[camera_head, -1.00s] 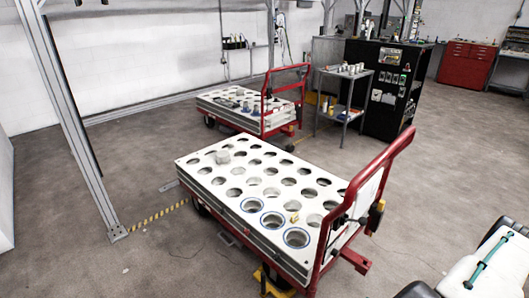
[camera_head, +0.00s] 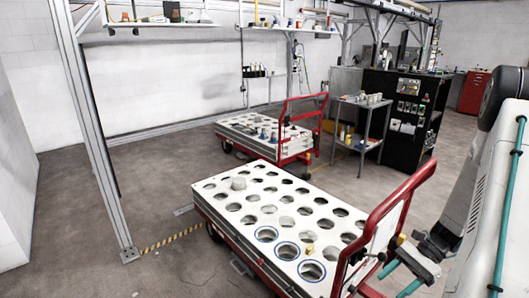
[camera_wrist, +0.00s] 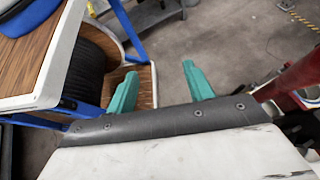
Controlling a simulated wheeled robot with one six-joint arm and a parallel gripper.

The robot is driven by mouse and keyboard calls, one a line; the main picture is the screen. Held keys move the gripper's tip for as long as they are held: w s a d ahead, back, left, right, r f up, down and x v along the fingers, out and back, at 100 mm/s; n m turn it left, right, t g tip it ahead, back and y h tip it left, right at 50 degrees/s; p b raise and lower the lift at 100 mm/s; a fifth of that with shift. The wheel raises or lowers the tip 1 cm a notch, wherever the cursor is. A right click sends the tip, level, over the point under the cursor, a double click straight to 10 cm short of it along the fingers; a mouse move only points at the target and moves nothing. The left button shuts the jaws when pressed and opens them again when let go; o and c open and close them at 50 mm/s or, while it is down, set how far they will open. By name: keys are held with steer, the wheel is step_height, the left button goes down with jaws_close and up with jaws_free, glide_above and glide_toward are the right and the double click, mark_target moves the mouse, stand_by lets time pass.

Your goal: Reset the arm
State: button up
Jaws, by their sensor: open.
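My gripper (camera_head: 397,279) is at the lower right of the head view, beside the red handle of the near cart (camera_head: 345,268). I cannot tell whether it touches the handle. My white arm rises along the right edge of the head view.
The near cart's white top (camera_head: 225,212) has rows of round holes. A second cart (camera_head: 262,128), a small grey table (camera_head: 360,102) and a black cabinet (camera_head: 400,110) stand behind. A wood-topped piece with a blue frame (camera_wrist: 45,62) is left of the gripper in the wrist view.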

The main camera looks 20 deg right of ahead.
steer(key=s+a+r+n+t+h, duration=0.1)
steer(key=s+a+r+n+h, duration=0.3)
steer(key=a+r, duration=0.7)
steer(key=s+a+r+n+t+h, duration=0.1)
steer(key=s+a+r+n+h, duration=0.3)
steer(key=r, duration=1.3)
steer(key=a+n+h, duration=0.4)
steer(key=a+n, duration=0.3)
steer(key=n, duration=0.2)
steer(key=shift+s+a, duration=0.15)
steer(key=shift+a, duration=0.05)
